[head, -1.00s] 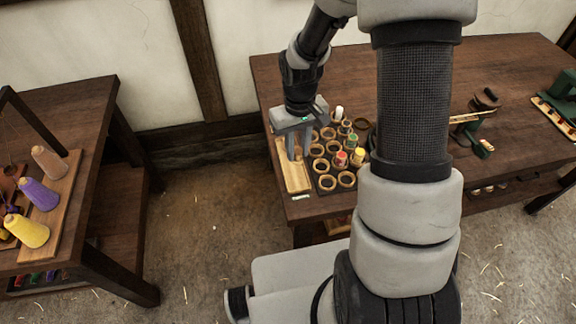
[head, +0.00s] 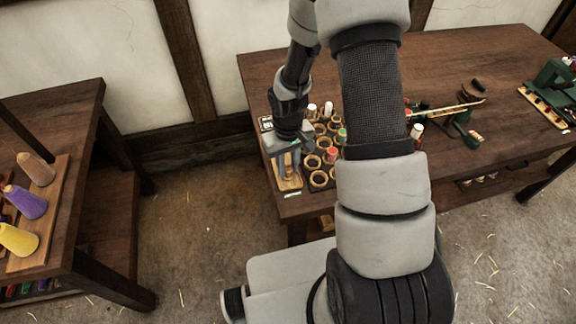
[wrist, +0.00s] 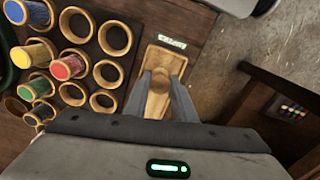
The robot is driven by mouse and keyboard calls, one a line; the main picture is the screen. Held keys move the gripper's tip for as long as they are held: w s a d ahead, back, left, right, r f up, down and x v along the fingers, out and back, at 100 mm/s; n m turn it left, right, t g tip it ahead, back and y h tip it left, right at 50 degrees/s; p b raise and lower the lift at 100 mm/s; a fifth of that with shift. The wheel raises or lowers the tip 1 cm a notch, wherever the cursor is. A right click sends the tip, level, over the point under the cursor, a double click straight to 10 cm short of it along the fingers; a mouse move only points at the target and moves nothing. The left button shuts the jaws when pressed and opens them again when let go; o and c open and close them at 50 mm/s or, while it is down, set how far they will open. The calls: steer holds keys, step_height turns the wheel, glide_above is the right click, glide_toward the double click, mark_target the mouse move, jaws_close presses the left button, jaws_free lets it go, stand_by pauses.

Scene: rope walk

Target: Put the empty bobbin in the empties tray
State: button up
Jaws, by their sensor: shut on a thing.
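The empties tray (wrist: 151,58) is a narrow, pale wooden tray with a small label at one end. In the head view the tray (head: 290,184) lies at the table's front left corner. My gripper (wrist: 166,86) is over the tray, its two grey fingers pointing down at it. It is shut on the empty bobbin (wrist: 158,102), a bare pale wooden piece showing between the fingers. In the head view my gripper (head: 289,166) largely hides the bobbin. I cannot tell whether the bobbin touches the tray floor.
Beside the tray stands a dark rack with several ring-shaped holders (wrist: 115,38). Some hold bobbins of coloured thread, such as a red one (wrist: 67,67) and a yellow one (wrist: 35,52). Another table with thread cones (head: 28,203) stands at the left, across open floor.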

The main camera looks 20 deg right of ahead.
steer(key=o, duration=1)
